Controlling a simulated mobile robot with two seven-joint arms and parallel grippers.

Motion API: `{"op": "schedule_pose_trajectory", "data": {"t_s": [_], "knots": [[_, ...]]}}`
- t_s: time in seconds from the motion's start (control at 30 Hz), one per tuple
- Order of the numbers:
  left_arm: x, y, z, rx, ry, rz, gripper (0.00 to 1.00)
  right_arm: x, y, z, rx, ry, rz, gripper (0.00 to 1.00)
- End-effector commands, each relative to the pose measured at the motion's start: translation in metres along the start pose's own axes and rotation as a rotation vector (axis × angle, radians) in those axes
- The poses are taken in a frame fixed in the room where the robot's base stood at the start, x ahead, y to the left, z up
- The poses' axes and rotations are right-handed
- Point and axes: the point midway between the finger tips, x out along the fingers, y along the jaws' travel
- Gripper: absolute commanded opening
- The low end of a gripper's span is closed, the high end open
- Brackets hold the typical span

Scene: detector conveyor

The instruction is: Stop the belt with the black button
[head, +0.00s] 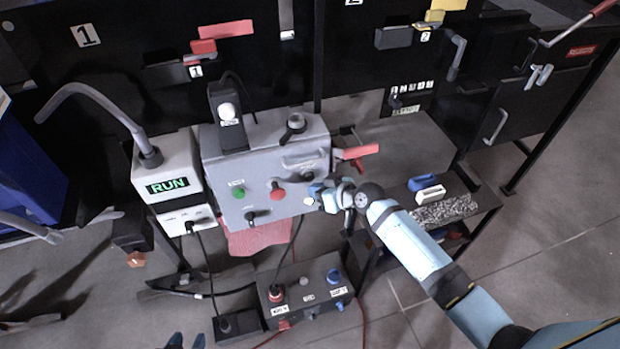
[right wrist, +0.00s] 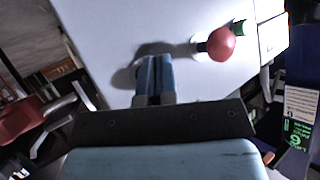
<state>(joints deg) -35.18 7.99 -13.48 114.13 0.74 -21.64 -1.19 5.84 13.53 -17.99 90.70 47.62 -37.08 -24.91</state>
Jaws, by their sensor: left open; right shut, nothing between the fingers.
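The grey control box (head: 225,170) stands in the middle of the head view. On its front are a green button (head: 238,192), a red button (head: 277,191), and small black parts at the lower edge (head: 250,216) and the upper right (head: 308,176). I cannot tell which is the black button. My right gripper (head: 315,194) is shut and empty at the right of the front. In the right wrist view its fingers (right wrist: 155,76) point at the panel beside the red button (right wrist: 221,43); a dark patch lies behind them, and contact is unclear. My left gripper (head: 185,341) is open at the bottom edge.
A red-handled lever (head: 358,152) sticks out at the control box's right. Open floor lies at right.

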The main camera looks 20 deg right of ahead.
Motion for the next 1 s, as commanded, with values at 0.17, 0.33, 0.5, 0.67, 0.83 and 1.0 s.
{"op": "schedule_pose_trajectory", "data": {"t_s": [0.17, 0.33, 0.5, 0.67, 0.83, 1.0], "knots": [[-0.0002, -0.0001, -0.0008, 0.000, 0.001, 0.000, 0.43, 0.0000, 0.0000, 0.0000, 0.000, 0.000, 0.000, 0.00], [-0.0004, -0.0002, -0.0014, 0.000, 0.002, 0.000, 0.43, 0.0000, 0.0000, 0.0000, 0.000, 0.000, 0.000, 0.00], [-0.0001, -0.0003, -0.0010, 0.000, 0.003, 0.000, 0.43, 0.0006, 0.0005, -0.0003, 0.000, 0.000, 0.000, 0.00], [0.0013, -0.0004, 0.0012, 0.000, 0.003, -0.001, 0.43, 0.0042, 0.0033, -0.0020, -0.001, 0.000, 0.000, 0.00], [0.0017, -0.0004, 0.0019, 0.000, 0.002, -0.001, 0.43, 0.0061, 0.0045, -0.0044, -0.001, 0.000, 0.000, 0.00], [0.0016, -0.0004, 0.0018, 0.000, 0.002, -0.001, 0.43, 0.0059, 0.0043, -0.0044, 0.000, 0.000, 0.000, 0.00]]}}
